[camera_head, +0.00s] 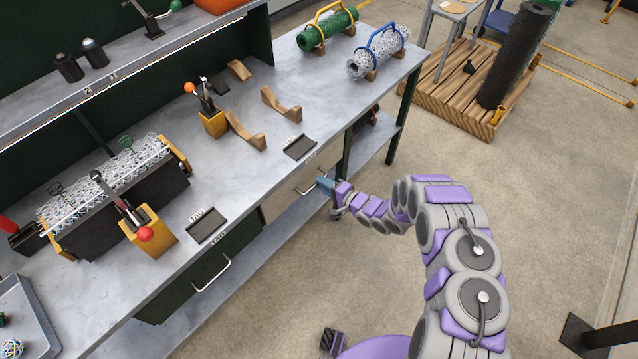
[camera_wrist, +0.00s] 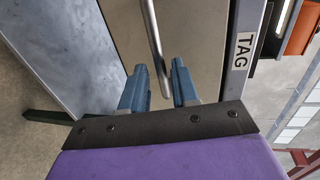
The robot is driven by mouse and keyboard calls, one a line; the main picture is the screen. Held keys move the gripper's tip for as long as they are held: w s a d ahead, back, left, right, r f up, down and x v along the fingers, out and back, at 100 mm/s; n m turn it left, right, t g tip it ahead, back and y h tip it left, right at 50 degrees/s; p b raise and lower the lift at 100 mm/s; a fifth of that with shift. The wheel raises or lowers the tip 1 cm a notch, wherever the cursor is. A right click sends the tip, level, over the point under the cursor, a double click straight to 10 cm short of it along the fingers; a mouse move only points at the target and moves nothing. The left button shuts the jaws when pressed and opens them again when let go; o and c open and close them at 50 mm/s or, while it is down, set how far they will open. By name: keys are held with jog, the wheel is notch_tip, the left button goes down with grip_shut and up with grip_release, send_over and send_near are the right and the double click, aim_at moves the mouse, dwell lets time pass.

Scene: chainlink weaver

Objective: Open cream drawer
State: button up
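The cream drawer (camera_head: 283,202) is under the front edge of the workbench, and its front looks flush with the bench. Its metal bar handle (camera_head: 309,189) is on that front. In the wrist view the cream front (camera_wrist: 195,32) fills the middle, and the handle (camera_wrist: 151,28) runs down from the top edge. My gripper (camera_head: 325,184) is at the handle. In the wrist view my gripper (camera_wrist: 159,68) has its two blue fingers apart, one on each side of the handle's lower end. Gaps show between the bar and both fingers.
A dark green drawer (camera_head: 205,275) with its own handle is left of the cream one. The workbench (camera_head: 262,130) carries clamps, wooden cradles and mesh rolls. A lower shelf (camera_head: 283,242) runs beneath the drawers. The floor (camera_head: 560,200) to the right is mostly clear, with a wooden pallet (camera_head: 448,101) behind.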

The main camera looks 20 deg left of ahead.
jog(key=x, duration=0.2)
jog(key=shift+w+a+f, duration=0.1)
jog(key=shift+a+f, duration=0.05)
jog(key=shift+a, duration=0.15)
jog(key=shift+d, duration=0.1)
grip_shut()
dwell(0.3)
